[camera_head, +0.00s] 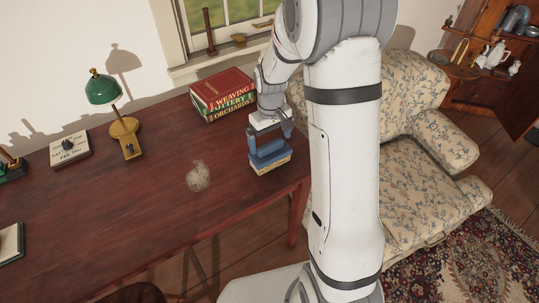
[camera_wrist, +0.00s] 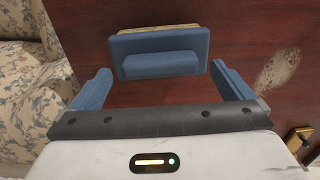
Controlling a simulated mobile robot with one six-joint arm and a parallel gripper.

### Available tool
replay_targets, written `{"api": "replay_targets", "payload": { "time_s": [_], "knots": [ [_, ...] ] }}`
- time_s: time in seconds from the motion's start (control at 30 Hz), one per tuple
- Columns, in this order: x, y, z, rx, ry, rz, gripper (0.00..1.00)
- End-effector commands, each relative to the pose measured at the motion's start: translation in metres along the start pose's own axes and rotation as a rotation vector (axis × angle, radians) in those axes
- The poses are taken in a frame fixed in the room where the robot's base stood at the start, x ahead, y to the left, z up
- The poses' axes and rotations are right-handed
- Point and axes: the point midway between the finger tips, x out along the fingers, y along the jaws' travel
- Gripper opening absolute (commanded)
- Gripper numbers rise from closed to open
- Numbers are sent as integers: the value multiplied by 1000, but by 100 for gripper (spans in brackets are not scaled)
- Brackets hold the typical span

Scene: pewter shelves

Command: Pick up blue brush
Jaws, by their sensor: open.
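The blue brush (camera_head: 270,157) sits near the right edge of the dark wooden table (camera_head: 130,215). It has a raised blue grip on top and a pale tan layer underneath. In the wrist view the brush (camera_wrist: 160,44) lies ahead, beyond the fingertips and roughly centred between them. My gripper (camera_head: 269,137) is open and empty, just above the brush in the head view. Its two blue fingers show at left and right in the wrist view (camera_wrist: 160,72). I cannot tell the exact gap between fingers and brush.
Stacked books (camera_head: 222,94) stand behind the gripper, towards the window. A pale speckled patch (camera_head: 198,176) marks the tabletop left of the brush. A floral armchair (camera_head: 420,170) stands right of the table.

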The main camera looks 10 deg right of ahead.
Motion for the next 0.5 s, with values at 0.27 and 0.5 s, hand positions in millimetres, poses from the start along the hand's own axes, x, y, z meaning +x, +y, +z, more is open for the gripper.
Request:
{"api": "replay_targets", "payload": {
  "time_s": [0.27, 0.5],
  "knots": [
    [22, 0, 0, 1, 0, 0, 100],
    [22, 0, 0, 2, 0, 0, 93]
  ]
}}
